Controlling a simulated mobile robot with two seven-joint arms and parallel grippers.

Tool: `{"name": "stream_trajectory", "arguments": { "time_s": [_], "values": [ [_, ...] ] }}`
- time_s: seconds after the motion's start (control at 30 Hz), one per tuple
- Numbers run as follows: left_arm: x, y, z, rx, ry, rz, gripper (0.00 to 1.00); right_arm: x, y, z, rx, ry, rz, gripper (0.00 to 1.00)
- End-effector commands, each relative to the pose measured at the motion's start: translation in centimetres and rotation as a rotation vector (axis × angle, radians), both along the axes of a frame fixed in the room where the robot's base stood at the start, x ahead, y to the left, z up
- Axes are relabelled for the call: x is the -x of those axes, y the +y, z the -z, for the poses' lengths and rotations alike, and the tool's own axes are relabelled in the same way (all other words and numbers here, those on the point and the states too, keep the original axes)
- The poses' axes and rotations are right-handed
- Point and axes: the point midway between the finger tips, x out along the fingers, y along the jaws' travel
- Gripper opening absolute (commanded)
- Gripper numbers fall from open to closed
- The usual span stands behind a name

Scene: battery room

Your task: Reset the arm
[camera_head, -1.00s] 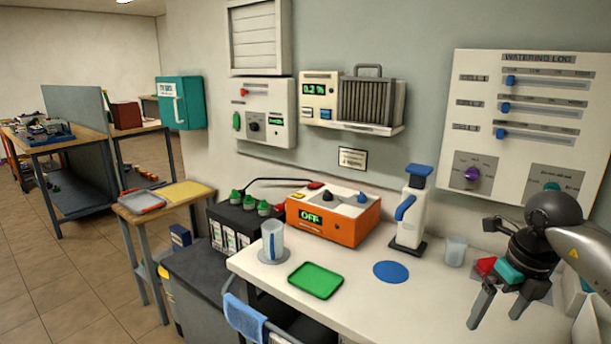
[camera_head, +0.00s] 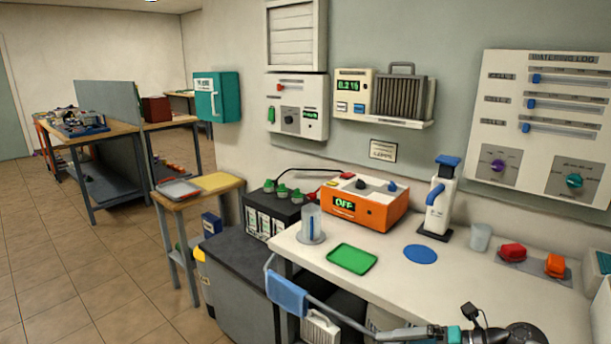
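My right gripper (camera_head: 408,334) is at the bottom edge, low in front of the bench's front side. It lies sideways, pointing left, with a teal part (camera_head: 453,334) and dark wrist parts behind it. Much of it is cut off by the frame, so I cannot tell how far its fingers are apart. No held thing shows in it. My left gripper is out of view.
The white bench (camera_head: 470,285) carries a green tray (camera_head: 352,259), a blue disc (camera_head: 420,254), an orange charger (camera_head: 362,207) reading OFF, and red (camera_head: 513,252) and orange (camera_head: 554,265) pieces. A rail with a blue towel (camera_head: 288,295) runs along its front.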

Motion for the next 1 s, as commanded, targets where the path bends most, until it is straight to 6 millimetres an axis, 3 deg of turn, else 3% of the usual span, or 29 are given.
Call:
{"name": "stream_trajectory", "arguments": {
  "time_s": [0.1, 0.2, 0.27, 0.37, 0.5, 0.57, 0.7, 0.9, 1.0],
  "values": [
    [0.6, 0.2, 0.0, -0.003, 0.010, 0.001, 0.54, -0.4, 1.1, 4.3, -0.266, 0.108, 0.288, 1.00],
    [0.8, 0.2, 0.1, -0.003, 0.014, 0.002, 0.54, 0.0, 0.0, 9.1, -0.427, 0.225, 0.574, 1.00],
    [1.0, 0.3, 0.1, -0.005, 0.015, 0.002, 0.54, 1.2, -1.0, 12.9, -0.497, 0.314, 0.757, 1.00],
    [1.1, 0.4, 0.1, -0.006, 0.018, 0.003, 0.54, 4.8, -2.9, 19.4, -0.563, 0.469, 1.055, 1.00],
    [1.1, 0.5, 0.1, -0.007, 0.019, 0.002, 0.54, 11.8, -4.4, 27.2, -0.572, 0.673, 1.390, 1.00],
    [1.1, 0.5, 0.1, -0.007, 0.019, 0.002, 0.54, 15.4, -4.6, 30.1, -0.557, 0.760, 1.518, 1.00],
    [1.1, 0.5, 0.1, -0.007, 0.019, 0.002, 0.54, 24.7, -4.2, 35.5, -0.489, 0.961, 1.787, 1.00],
    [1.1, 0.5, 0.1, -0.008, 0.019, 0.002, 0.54, 36.7, -2.2, 39.5, -0.362, 1.204, 2.068, 1.00],
    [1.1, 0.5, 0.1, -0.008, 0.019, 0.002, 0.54, 40.5, -1.2, 40.1, -0.313, 1.282, 2.149, 1.00]
  ]
}}
